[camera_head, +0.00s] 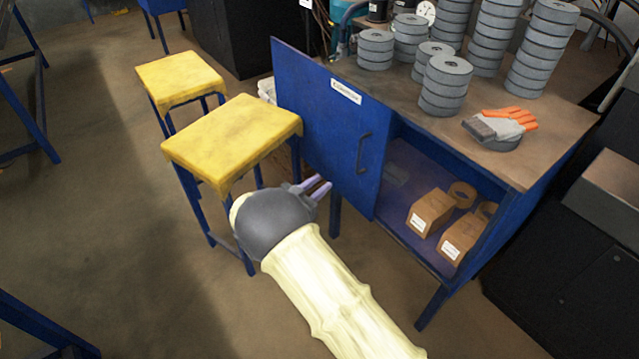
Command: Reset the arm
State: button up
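My gripper (322,186) is at the end of my cream-sleeved arm, in the middle of the camera_head view. Its two pale purple fingers stand slightly apart with a gap between them and nothing visible in it. It appears in front of the lower part of the open blue cabinet door (310,110) and right of the nearer yellow stool (235,135). I cannot tell how near the fingers are to the door. The door has a dark handle and a white label.
The cabinet's top (400,92) bears several stacks of grey discs (445,85) and an orange and grey glove (503,124). Cardboard boxes (432,212) with discs stand inside the open cabinet. A farther yellow stool (180,78) stands at upper left.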

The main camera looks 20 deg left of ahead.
jog(key=shift+w, duration=0.1)
jog(key=w+d+r+n+g+y, duration=0.1)
jog(key=w+d+r+g+y, duration=0.25)
jog(key=d, duration=0.45)
jog(key=w+d+r+n+g+y, duration=0.25)
jog(key=w+d, duration=0.25)
jog(key=d, duration=0.4)
jog(key=s+d+r+g, duration=0.1)
jog(key=s+d+g, duration=0.3)
jog(key=s+d, duration=0.85)
jog(key=s+d+r+g, duration=0.1)
jog(key=s+d+g, duration=0.3)
jog(key=s+d, duration=0.85)
jog(key=w+p+v, duration=0.2)
jog(key=p+v, duration=1.2)
jog(key=p, duration=0.1)
jog(key=w+a+r+p+v, duration=0.1)
jog(key=w+p+v, duration=0.2)
jog(key=p+v, duration=1.2)
jog(key=shift+a+r+n, duration=0.25)
jog(key=shift+a+n, duration=0.1)
jog(key=shift+w, duration=0.2)
jog(key=shift+s+d, duration=0.1)
